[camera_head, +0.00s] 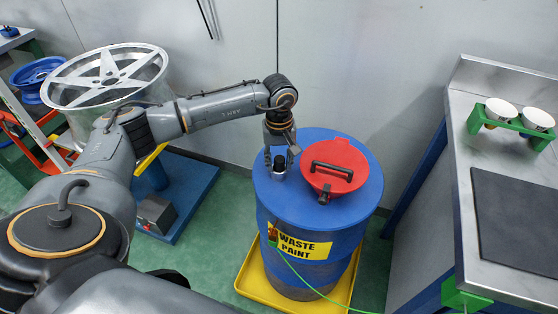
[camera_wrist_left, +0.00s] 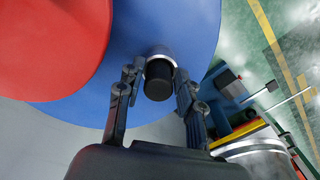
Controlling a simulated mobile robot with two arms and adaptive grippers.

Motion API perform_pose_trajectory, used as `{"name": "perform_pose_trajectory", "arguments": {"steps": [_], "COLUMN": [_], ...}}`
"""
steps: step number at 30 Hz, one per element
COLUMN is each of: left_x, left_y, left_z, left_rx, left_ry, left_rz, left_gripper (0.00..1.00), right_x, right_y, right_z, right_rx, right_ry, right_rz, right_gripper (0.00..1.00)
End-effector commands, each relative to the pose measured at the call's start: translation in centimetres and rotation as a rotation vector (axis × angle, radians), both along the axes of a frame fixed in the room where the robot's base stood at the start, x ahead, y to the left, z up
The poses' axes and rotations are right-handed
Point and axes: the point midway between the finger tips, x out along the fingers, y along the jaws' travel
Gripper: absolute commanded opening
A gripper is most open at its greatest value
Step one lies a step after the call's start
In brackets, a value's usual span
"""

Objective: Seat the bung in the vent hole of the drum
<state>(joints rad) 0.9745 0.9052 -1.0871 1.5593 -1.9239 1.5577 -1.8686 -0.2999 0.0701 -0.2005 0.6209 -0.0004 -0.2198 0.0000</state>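The blue drum (camera_head: 315,218) stands upright with a "WASTE PAINT" label. The bung (camera_head: 279,165) has a black grip and a silvery lower part, and is at the left of the drum top. It also shows in the left wrist view (camera_wrist_left: 159,84). My left gripper (camera_head: 281,156) points down at the drum top with a finger on each side of the bung. In the wrist view its fingertips (camera_wrist_left: 159,72) are close beside it; contact is unclear. The vent hole is not visible, and I cannot tell if the bung is in it. My right gripper is not in view.
A red funnel (camera_head: 340,152) with a black handle takes up the right of the drum top. A yellow tray (camera_head: 250,285) lies under the drum. A green wire (camera_head: 300,274) hangs from it. A steel bench (camera_head: 466,215) stands right, a wheel rim (camera_head: 150,68) left.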

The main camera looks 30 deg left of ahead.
Motion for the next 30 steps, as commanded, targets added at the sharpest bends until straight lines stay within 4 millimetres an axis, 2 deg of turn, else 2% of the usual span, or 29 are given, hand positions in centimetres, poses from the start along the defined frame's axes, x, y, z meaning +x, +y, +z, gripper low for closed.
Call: {"name": "perform_pose_trajectory", "arguments": {"steps": [8, 10, 13, 24, 30], "left_x": [0.0, 0.0, 0.1, 0.1, 0.0], "left_y": [0.0, 0.0, 0.0, 0.0, 0.1], "left_z": [0.0, 0.0, 0.6, 5.9, 7.6], "left_rx": [0.001, 0.001, 0.000, -0.001, 0.000], "left_ry": [0.001, 0.001, -0.001, -0.002, 0.000], "left_rz": [0.000, 0.000, 0.000, 0.001, 0.000], "left_gripper": [0.53, 0.53, 0.53, 0.53, 0.53], "right_x": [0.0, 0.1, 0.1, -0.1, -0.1], "right_y": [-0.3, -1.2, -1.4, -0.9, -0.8], "right_z": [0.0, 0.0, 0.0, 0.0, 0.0], "right_rx": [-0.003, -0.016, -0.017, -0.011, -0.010], "right_ry": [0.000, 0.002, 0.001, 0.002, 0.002], "right_rz": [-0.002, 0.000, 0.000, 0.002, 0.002], "right_gripper": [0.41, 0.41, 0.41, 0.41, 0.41]}}
